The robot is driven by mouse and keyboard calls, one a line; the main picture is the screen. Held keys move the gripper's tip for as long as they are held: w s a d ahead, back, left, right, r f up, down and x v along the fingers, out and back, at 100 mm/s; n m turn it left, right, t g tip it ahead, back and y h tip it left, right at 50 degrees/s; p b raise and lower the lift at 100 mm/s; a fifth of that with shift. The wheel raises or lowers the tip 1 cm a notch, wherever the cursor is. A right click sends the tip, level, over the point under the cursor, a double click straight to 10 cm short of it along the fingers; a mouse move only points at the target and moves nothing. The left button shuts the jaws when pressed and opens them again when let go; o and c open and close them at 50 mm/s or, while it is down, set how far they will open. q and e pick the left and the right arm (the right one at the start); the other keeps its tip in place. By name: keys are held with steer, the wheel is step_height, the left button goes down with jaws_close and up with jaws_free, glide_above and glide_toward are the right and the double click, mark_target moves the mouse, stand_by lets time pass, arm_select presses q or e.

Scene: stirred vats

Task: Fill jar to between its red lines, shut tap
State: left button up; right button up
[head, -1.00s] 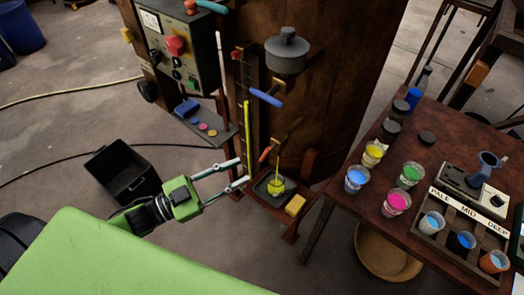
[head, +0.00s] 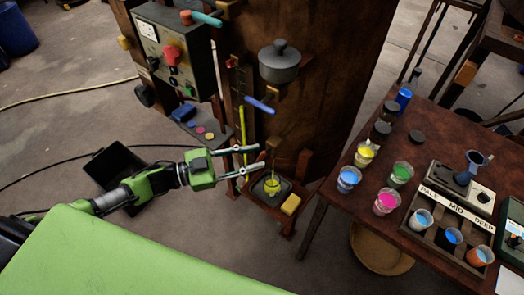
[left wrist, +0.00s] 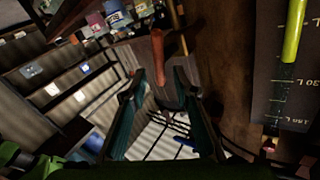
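The jar (head: 272,187) stands on a dark tray on a small wooden stand below the vat. It holds yellow-green liquid, and a thin yellow stream falls into it from above. Its red lines are too small to make out. The tap's orange-red handle (left wrist: 157,55) hangs just ahead of my left gripper's fingers in the left wrist view. My left gripper (head: 261,156) is open and empty, its fingers spread beside the tap above the jar. In the head view the gripper largely hides the handle. My right gripper is not in view.
A yellow sight tube (head: 243,132) and a blue-handled valve (head: 260,105) are close above the gripper. A yellow sponge (head: 291,204) lies beside the jar. A table with several paint cups (head: 386,201) stands right.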

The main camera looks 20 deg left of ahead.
mark_target(260, 156)
arm_select(q)
steer(key=shift+x, duration=1.55)
steer(key=shift+c, duration=0.4)
jaws_close()
steer(key=shift+p, duration=0.4)
